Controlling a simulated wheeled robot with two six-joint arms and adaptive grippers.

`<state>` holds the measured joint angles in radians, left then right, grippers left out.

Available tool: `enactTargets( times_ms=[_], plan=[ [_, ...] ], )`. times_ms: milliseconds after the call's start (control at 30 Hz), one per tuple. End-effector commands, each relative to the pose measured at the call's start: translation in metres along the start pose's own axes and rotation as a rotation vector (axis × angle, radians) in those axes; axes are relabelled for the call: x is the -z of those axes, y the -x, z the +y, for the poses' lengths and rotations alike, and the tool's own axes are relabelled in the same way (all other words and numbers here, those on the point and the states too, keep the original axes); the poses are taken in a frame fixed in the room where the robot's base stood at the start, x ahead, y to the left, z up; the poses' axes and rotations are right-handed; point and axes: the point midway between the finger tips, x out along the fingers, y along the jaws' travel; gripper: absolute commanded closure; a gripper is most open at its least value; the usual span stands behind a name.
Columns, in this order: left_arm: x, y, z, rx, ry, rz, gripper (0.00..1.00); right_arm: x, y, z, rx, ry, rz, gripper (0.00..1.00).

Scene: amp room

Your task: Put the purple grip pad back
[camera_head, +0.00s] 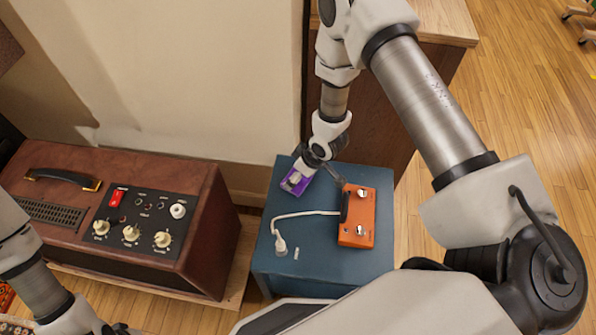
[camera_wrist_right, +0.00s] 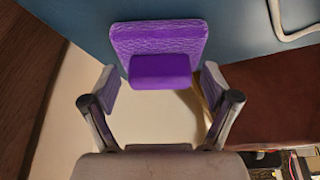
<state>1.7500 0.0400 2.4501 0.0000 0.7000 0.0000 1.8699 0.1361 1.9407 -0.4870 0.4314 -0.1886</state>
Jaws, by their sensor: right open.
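The purple grip pad (camera_head: 294,181) lies at the back left corner of the blue box top, partly hidden by my right gripper. In the right wrist view the pad (camera_wrist_right: 158,38) is a textured plate with a smaller raised purple block (camera_wrist_right: 160,69) facing me. My right gripper (camera_wrist_right: 159,76) is open, one finger to each side of the block; no contact shows. In the head view this gripper (camera_head: 314,170) is over the box's back edge. My left arm enters at the lower left; its gripper (camera_head: 118,329) is mostly cut off by the bottom edge.
On the blue box (camera_head: 320,277), an orange pedal (camera_head: 357,216) stands right of the pad, with a white cable (camera_head: 305,214) plugged into it. A brown amplifier (camera_head: 205,230) with knobs is at the left. A brown cabinet (camera_head: 375,110) and pale wall (camera_head: 200,80) are behind.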

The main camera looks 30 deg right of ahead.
Motion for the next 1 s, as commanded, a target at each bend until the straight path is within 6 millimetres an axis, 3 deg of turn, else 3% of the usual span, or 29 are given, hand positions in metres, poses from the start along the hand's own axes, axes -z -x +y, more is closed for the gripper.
enactTargets(
  times_ms=[167,500,667,1000],
  plan=[
    [0.000,0.009,0.000,0.000,0.000,0.000,1.00,0.003,0.027,0.001,-0.001,-0.002,0.002,0.13],
    [0.000,0.029,0.000,0.000,0.000,0.000,1.00,0.003,0.110,0.001,-0.001,-0.003,0.002,0.13],
    [0.000,0.031,0.000,0.000,0.000,0.000,1.00,0.001,0.122,0.000,0.000,-0.001,0.001,0.13],
    [0.000,0.030,0.000,0.000,0.000,0.000,1.00,0.001,0.122,0.000,0.000,0.000,0.000,0.13]
  ],
)
